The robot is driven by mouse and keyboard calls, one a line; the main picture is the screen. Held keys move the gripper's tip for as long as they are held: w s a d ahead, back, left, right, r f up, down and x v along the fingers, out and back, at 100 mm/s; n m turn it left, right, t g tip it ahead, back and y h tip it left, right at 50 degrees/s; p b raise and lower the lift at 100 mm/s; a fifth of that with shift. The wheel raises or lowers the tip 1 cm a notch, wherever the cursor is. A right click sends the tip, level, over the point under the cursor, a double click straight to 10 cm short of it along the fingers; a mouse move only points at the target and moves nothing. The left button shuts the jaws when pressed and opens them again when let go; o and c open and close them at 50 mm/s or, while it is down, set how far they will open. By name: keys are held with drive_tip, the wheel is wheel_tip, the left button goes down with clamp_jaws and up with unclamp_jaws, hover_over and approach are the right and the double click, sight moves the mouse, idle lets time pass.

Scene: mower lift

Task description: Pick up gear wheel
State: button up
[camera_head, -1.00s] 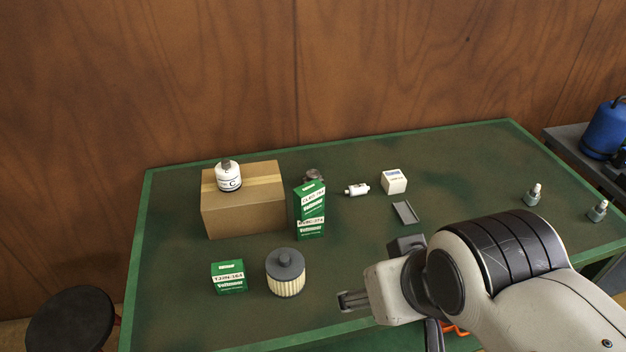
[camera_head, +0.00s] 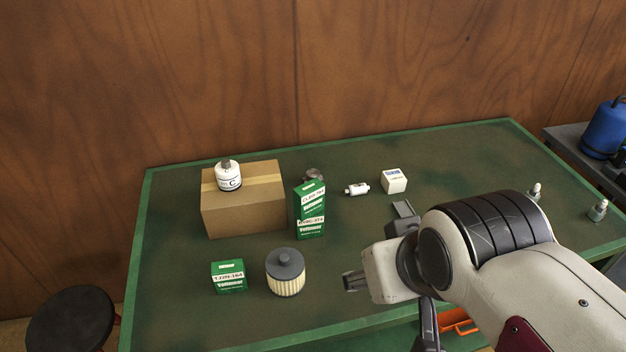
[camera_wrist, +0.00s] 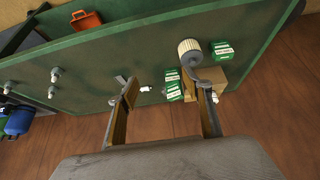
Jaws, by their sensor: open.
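My gripper (camera_head: 352,280) is over the front part of the table, to the right of the ribbed filter (camera_head: 286,275) and well in front of the grey piece. In the wrist view my gripper (camera_wrist: 160,82) has its two fingers wide apart with nothing held between them.
A cardboard box (camera_head: 243,212) carries a white bottle (camera_head: 228,178). A small green box (camera_head: 228,276) stands left of the filter. A white cylinder (camera_head: 357,189), a white box (camera_head: 394,181) and a grey tray (camera_head: 403,209) lie further back. Bottles stand at the right.

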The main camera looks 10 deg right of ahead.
drive_tip(key=w+d+f+t+h, duration=0.15)
drive_tip(key=w+d, duration=0.25)
drive_tip(key=w, duration=1.2)
drive_tip(key=w+d+f+t, duration=0.15)
drive_tip(key=w+d, duration=0.25)
drive_tip(key=w, duration=1.2)
drive_tip(key=w+f+n+t+y, duration=0.2)
drive_tip(key=w+f+t, duration=0.1)
drive_tip(key=w+f, duration=0.75)
drive_tip(key=n+t+y, duration=0.1)
drive_tip(key=y, duration=0.2)
approach(315, 174)
drive_tip(key=w, duration=0.2)
drive_tip(key=shift+w+f, duration=0.2)
drive_tip(key=shift+w, duration=0.15)
drive_tip(key=shift+a+f+y, duration=0.2)
drive_tip(key=shift+f+y, duration=0.05)
drive_tip(key=shift+f, duration=0.25)
drive_tip(key=shift+w, duration=0.1)
drive_tip(key=shift+w+f, duration=0.1)
drive_tip(key=shift+x, duration=1.1)
